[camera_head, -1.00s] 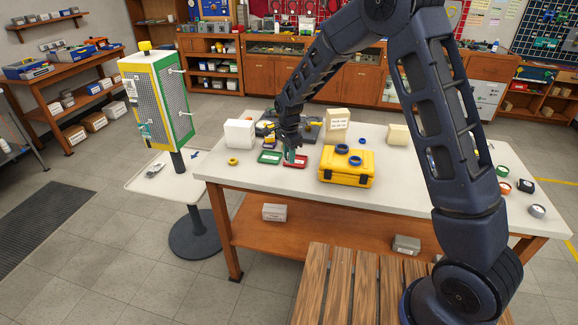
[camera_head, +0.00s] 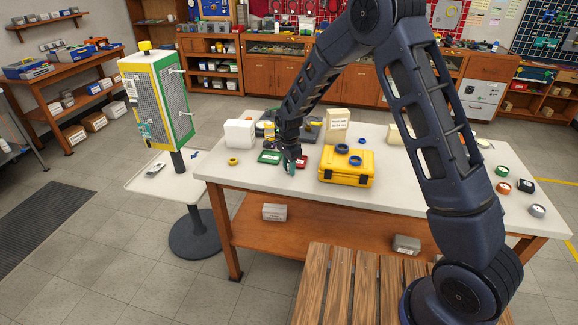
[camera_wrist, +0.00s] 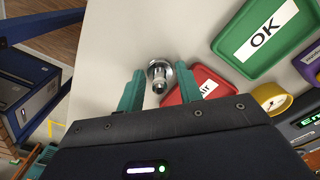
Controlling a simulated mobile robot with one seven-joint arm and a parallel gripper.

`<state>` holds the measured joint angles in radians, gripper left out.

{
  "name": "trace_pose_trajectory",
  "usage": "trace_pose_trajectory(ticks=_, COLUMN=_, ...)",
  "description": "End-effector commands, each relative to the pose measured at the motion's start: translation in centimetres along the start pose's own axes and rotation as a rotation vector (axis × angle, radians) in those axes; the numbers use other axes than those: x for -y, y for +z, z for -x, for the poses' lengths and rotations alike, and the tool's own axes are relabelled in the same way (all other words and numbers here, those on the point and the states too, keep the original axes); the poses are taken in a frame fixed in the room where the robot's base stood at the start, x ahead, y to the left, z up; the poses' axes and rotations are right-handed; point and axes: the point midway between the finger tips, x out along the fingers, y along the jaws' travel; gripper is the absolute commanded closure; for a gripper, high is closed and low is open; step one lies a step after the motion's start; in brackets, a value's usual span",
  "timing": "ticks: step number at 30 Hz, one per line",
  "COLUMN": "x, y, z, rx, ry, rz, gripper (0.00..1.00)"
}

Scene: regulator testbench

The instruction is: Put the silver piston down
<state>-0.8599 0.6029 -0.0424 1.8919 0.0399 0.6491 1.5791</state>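The silver piston (camera_wrist: 159,77) is round, with a wide rim and a narrower stem, and shows between my gripper's teal fingertips in the wrist view. In the head view, my gripper (camera_head: 291,167) points down low over the white tabletop, by the front of the red tray (camera_head: 301,163). The piston cannot be made out there. Whether its underside touches the table is hidden.
A green tray labelled OK (camera_wrist: 257,50) lies beside the red tray (camera_wrist: 207,82). A yellow case (camera_head: 346,176) with blue rings stands to the right in the head view. The tabletop (camera_head: 252,178) in front is bare.

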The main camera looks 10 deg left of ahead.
Motion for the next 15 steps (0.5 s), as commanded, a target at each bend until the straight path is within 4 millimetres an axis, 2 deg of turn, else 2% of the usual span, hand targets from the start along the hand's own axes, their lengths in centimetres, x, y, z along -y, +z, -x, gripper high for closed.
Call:
trace_pose_trajectory(ticks=10, x=0.0, y=0.0, z=0.3, rx=0.000, ry=-0.001, rz=0.000, gripper=0.64)
trace_pose_trajectory(ticks=15, x=0.1, y=0.0, z=2.2, rx=0.000, ry=-0.003, rz=0.000, gripper=0.64)
